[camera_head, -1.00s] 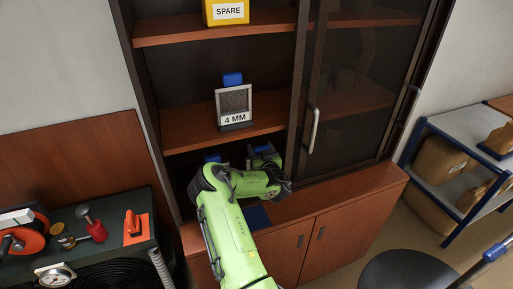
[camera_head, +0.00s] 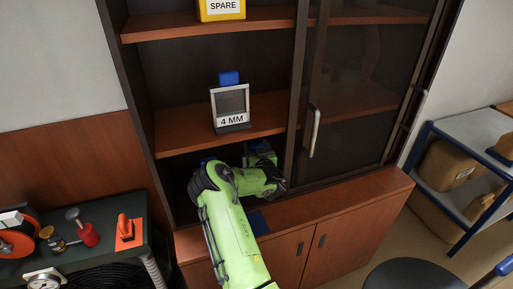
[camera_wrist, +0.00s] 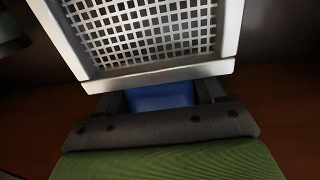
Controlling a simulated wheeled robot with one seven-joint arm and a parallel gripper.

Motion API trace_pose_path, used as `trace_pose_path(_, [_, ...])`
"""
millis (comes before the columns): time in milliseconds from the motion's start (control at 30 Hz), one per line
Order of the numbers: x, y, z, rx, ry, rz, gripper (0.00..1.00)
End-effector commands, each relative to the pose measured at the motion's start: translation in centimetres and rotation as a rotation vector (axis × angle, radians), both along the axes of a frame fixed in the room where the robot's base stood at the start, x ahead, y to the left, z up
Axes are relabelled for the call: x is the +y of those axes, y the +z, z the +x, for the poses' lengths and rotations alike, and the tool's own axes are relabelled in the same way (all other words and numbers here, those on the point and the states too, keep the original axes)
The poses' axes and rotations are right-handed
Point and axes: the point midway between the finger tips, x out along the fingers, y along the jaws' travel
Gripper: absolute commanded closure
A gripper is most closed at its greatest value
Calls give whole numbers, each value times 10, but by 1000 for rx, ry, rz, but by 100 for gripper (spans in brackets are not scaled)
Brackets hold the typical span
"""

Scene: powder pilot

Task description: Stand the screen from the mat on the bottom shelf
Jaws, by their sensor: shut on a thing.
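In the wrist view, my gripper (camera_wrist: 160,95) is shut on the blue tab of a screen (camera_wrist: 150,35) with a pale frame and a square mesh. The screen extends away beyond the fingers. In the head view, my gripper (camera_head: 262,158) is inside the open bottom bay, and my arm hides most of the held screen. I cannot tell whether its frame touches the bottom shelf (camera_head: 312,212). A dark blue mat (camera_head: 257,222) lies on the front ledge, partly behind my arm, with no screen visible on it.
A screen marked 4 MM (camera_head: 232,105) stands on the middle shelf (camera_head: 270,112) above my gripper. A yellow SPARE box (camera_head: 221,8) is on the top shelf. A sliding glass door (camera_head: 365,90) covers the right side. Another blue piece (camera_head: 207,161) shows behind my arm.

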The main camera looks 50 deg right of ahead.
Motion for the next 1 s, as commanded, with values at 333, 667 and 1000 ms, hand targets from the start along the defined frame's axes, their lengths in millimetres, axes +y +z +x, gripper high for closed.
trace_pose_path(333, [0, -7, 0, -2, 1, -2, 100])
trace_pose_path(667, [0, -8, 0, -1, 0, -1, 2])
trace_pose_path(1000, [0, -9, 0, 0, 0, 1, 0])
